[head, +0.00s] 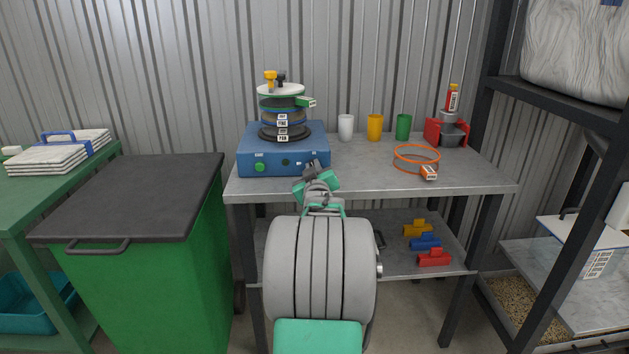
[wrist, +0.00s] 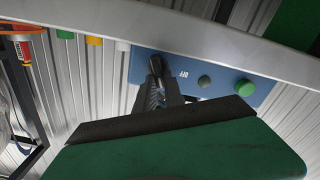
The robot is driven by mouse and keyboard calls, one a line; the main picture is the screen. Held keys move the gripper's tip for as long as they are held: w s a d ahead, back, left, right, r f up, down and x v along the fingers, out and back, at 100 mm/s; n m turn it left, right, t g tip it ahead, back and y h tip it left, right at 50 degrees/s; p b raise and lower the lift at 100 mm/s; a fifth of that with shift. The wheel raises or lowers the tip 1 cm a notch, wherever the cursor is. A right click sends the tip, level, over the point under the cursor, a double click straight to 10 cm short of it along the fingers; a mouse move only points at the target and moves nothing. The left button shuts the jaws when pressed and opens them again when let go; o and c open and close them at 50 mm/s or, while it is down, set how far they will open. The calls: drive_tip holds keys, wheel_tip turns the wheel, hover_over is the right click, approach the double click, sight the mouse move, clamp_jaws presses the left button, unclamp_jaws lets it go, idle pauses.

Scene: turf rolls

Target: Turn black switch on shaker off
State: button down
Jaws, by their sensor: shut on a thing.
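The blue shaker (head: 255,141) stands on the left end of the grey metal table, with a stack of sieves (head: 283,116) clamped on top. Its front panel carries a green button (head: 260,167) at the left and a small dark round knob (head: 286,163) beside it. My gripper (head: 311,167) is at the right part of this panel. In the wrist view my gripper (wrist: 157,68) has its fingers closed together at the panel, beside an "OFF" label (wrist: 183,74). The black switch lies between the fingertips and is mostly hidden, so its position cannot be read.
White, yellow and green cups (head: 375,128) stand behind on the table (head: 470,178). An orange ring (head: 417,154) and a red holder (head: 435,132) are at the right. A green bin with a black lid (head: 140,190) stands left of the table.

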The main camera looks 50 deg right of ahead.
drive_tip(key=n+b, duration=0.3)
drive_tip(key=f+n+b, duration=0.1)
drive_tip(key=n+b, duration=0.2)
drive_tip(key=b, duration=0.1)
drive_tip(key=shift+w+a+n, duration=0.15)
drive_tip(key=shift+a+n, duration=0.05)
drive_tip(key=shift+n, duration=0.1)
drive_tip(key=n+b, duration=0.3)
drive_tip(key=shift+w+f, duration=0.1)
drive_tip(key=shift+f, duration=0.1)
drive_tip(key=shift+n+b, duration=0.95)
drive_tip(key=shift+n, duration=0.65)
drive_tip(key=shift+r, duration=0.1)
drive_tip(key=c, duration=1.4)
unclamp_jaws()
drive_tip(key=shift+c, duration=0.2)
